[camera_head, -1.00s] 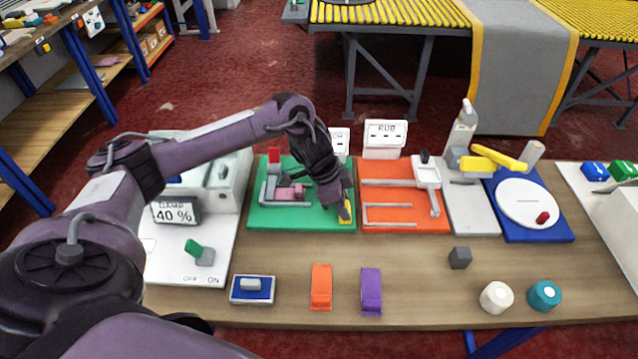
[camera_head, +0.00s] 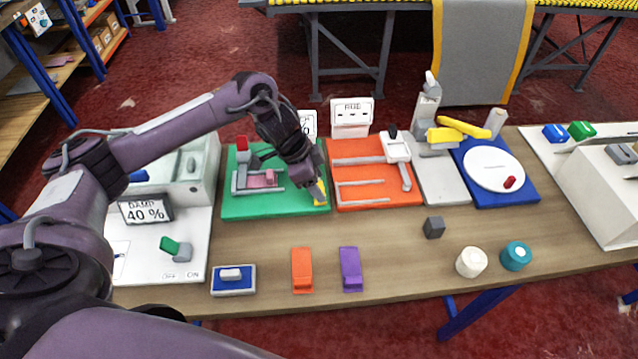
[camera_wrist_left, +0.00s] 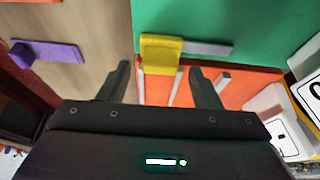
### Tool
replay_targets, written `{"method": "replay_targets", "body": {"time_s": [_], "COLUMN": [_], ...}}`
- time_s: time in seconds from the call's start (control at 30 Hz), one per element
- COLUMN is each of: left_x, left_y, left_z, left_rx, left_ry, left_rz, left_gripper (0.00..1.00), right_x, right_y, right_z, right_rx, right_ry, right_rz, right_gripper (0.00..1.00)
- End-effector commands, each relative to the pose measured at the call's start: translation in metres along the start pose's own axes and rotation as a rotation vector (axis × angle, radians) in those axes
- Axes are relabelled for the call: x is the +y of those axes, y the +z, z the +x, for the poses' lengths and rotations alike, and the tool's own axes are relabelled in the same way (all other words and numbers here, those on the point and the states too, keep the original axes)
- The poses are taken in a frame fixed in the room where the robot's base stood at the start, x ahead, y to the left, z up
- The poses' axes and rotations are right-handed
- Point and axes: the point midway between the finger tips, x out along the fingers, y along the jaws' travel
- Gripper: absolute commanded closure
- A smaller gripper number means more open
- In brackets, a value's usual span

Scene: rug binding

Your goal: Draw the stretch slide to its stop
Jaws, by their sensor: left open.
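The green board (camera_head: 250,208) lies on the table and carries a grey frame with a pink block (camera_head: 262,178) and a red-topped post. A yellow block (camera_head: 321,186) sits at its right edge, partly hidden by my left gripper (camera_head: 317,196) in the head view. In the left wrist view the yellow block (camera_wrist_left: 160,55) is on the end of a grey bar (camera_wrist_left: 207,48) on the green board. My left gripper (camera_wrist_left: 160,82) is open. The yellow block lies just beyond the gap between its fingertips; I cannot tell whether they touch it. My right gripper is not in view.
An orange board (camera_head: 372,200) with grey rails adjoins the green board on the right. An orange block (camera_head: 302,270) and a purple block (camera_head: 351,269) lie in front. A blue switch plate (camera_head: 233,280) is at front left. A blue board (camera_head: 520,197) with a white disc stands further right.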

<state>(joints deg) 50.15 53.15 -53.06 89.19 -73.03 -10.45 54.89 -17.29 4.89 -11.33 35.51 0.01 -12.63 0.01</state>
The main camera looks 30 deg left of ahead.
Motion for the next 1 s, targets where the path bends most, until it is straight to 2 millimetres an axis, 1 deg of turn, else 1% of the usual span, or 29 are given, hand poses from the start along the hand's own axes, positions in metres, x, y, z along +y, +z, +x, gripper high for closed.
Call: {"method": "replay_targets", "body": {"time_s": [0.1,0.2,0.3,0.4,0.53,1.0], "left_x": [-0.001,-0.001,-0.001,0.000,0.000,0.000], "left_y": [-0.001,-0.001,-0.002,-0.002,-0.002,-0.002], "left_z": [-0.021,-0.038,-0.051,-0.058,-0.062,-0.061], "left_rx": [0.002,0.002,0.003,0.001,0.001,0.001], "left_ry": [-0.004,-0.004,-0.004,-0.002,-0.001,-0.001], "left_rz": [0.003,0.003,0.003,0.003,0.002,0.002], "left_gripper": [0.42,0.42,0.42,0.42,0.42,0.42], "right_x": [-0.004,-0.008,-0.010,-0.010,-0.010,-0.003], "right_y": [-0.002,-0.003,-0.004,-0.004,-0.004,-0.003], "right_z": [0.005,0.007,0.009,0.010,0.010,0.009], "right_rx": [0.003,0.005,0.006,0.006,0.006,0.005], "right_ry": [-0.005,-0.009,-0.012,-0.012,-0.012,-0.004], "right_rz": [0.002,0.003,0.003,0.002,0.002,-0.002], "right_gripper": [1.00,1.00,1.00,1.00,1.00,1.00]}}
